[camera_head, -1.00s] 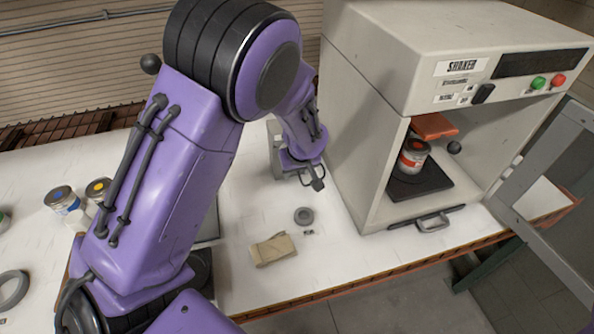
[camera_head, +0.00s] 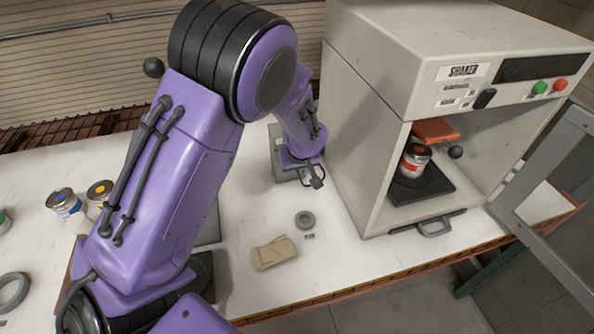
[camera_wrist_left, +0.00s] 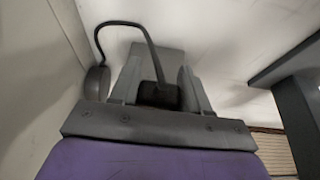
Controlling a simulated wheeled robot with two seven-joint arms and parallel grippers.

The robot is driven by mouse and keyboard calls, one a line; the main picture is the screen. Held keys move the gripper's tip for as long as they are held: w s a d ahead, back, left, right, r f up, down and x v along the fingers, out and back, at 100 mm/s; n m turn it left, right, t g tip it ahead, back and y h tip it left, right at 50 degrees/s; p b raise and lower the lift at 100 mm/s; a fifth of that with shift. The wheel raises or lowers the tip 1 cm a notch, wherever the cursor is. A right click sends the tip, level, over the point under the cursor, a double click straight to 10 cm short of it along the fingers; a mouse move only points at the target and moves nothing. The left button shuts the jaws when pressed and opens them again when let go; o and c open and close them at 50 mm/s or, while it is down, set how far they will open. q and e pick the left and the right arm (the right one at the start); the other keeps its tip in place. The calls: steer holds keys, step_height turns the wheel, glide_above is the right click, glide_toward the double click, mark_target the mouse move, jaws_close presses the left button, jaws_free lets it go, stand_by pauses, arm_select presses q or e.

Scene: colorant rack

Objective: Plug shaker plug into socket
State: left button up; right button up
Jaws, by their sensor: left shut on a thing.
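My left gripper (camera_head: 311,178) is low between the shaker's side and a grey upright box (camera_head: 279,152) on the table. In the left wrist view its fingers (camera_wrist_left: 158,88) are shut on a dark plug (camera_wrist_left: 158,96), with a black cord (camera_wrist_left: 138,24) looping up and left to a dark rounded fitting (camera_wrist_left: 97,82) by a pale wall. The plug's front is hidden, and no socket opening can be made out. The beige shaker (camera_head: 349,140) stands at the right with its door open. My right gripper is not in view.
A red-labelled can (camera_head: 412,166) stands inside the shaker. Cans (camera_head: 65,207) stand at the left. A dark grey block (camera_wrist_left: 291,105) is right of the gripper in the wrist view.

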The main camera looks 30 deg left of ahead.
arm_select(q)
steer(key=shift+w+a, duration=0.15)
steer(key=shift+a, duration=0.05)
steer(key=o, duration=1.1)
steer(key=shift+r, duration=0.15)
steer(key=b+v, duration=0.2)
steer(key=v, duration=0.8)
steer(key=shift+d+r, duration=0.1)
